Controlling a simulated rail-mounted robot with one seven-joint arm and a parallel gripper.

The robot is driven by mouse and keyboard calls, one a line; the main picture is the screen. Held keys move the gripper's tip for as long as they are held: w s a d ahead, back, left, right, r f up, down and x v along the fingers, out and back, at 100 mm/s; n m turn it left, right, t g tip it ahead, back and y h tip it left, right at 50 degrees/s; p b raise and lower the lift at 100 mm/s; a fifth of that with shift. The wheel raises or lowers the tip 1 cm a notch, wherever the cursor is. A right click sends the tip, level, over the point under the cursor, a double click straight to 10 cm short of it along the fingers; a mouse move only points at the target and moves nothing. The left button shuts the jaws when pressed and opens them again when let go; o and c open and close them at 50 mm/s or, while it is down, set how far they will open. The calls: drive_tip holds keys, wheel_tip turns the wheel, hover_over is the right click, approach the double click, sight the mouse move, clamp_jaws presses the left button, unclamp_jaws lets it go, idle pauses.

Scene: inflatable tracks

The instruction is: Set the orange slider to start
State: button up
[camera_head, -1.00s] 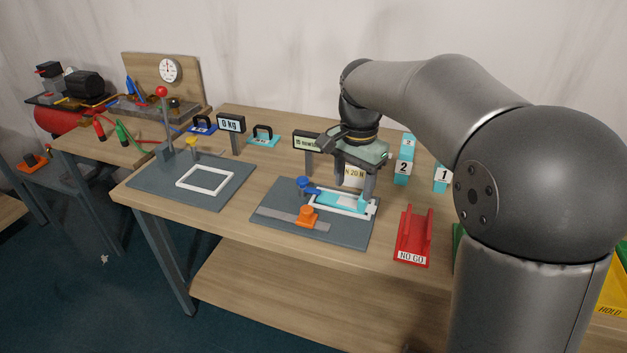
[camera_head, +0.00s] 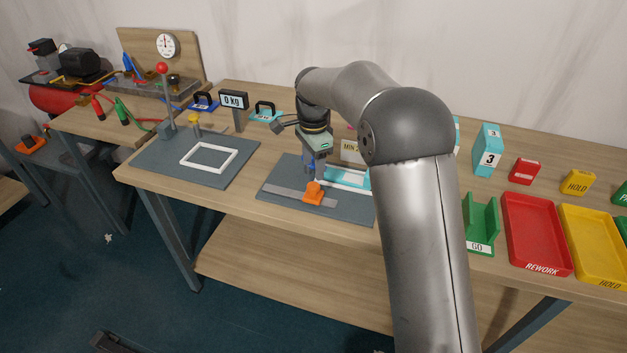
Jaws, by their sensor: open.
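The orange slider (camera_head: 314,192) sits upright on a light grey rail (camera_head: 283,193) along the front of a dark grey plate (camera_head: 352,212). No start mark is readable. My gripper (camera_head: 318,173) is open and empty, pointing down just behind and above the slider. I cannot tell whether a finger touches it. A blue knob (camera_head: 308,163) is partly hidden by my gripper. The white frame with a cyan block (camera_head: 356,177) lies right of my gripper, partly covered by my arm.
A white square frame (camera_head: 209,157) lies on another grey plate at left, with a red-knobbed lever (camera_head: 162,69) and a 0 kg display (camera_head: 233,100). A green GO holder (camera_head: 481,222), red tray (camera_head: 535,232) and yellow tray (camera_head: 595,243) stand right. My arm hides the table between.

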sight(313, 185)
wheel_tip(313, 185, down, 6)
drive_tip(key=shift+f, duration=0.25)
